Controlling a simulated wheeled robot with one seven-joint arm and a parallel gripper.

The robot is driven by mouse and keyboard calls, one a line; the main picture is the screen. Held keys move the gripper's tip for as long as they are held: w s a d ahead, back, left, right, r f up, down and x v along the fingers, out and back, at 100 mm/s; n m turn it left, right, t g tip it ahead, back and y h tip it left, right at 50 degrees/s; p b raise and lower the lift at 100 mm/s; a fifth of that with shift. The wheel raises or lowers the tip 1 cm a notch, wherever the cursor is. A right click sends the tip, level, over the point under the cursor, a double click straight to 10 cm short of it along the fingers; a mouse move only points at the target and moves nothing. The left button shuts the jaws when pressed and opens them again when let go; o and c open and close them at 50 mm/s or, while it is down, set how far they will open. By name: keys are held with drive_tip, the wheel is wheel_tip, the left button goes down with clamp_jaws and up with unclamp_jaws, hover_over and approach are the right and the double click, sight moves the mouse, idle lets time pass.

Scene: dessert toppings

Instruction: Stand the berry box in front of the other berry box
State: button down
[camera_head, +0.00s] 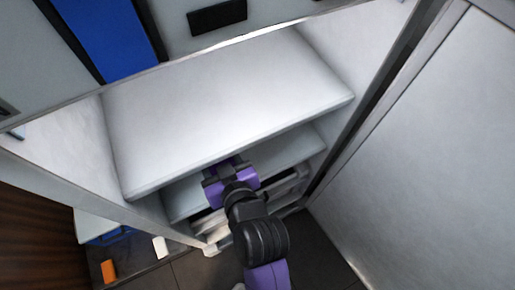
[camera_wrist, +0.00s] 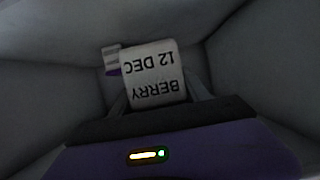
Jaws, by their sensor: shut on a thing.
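My gripper (camera_head: 230,180) reaches in below the upper shelf board of a white cabinet. In the wrist view its two fingers are closed on the sides of a small pale berry box (camera_wrist: 155,73). The box's label reads "BERRY 12 DEC", upside down in this view. Another small box (camera_wrist: 111,57) with a striped label and a purple part shows behind it at the left, mostly hidden by the held box. I cannot tell whether the two touch. Neither box can be seen in the head view.
The upper shelf (camera_head: 220,100) is bare and overhangs my gripper. A lower shelf (camera_head: 290,155) lies beneath it. Side walls stand close on both sides, and the wrist view is dark. An orange item (camera_head: 109,271) and a white item (camera_head: 160,247) are at the lower left, outside the cabinet.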

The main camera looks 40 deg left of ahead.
drive_tip(key=w+d, duration=0.1)
drive_tip(key=w, duration=0.2)
drive_tip(key=w+d+f, duration=0.1)
drive_tip(key=w, duration=0.2)
drive_tip(key=w+d+f, duration=0.1)
drive_tip(key=w+d, duration=0.1)
drive_tip(key=w, duration=0.2)
wheel_tip(320, 180, down, 4)
drive_tip(key=shift+f+b, duration=0.15)
drive_tip(key=shift+b, duration=0.3)
drive_tip(key=shift+w+d+f, duration=0.1)
drive_tip(key=shift+w+f, duration=0.1)
drive_tip(key=shift+f, duration=0.1)
drive_tip(key=shift+f, duration=0.2)
drive_tip(key=c, duration=0.5)
unclamp_jaws()
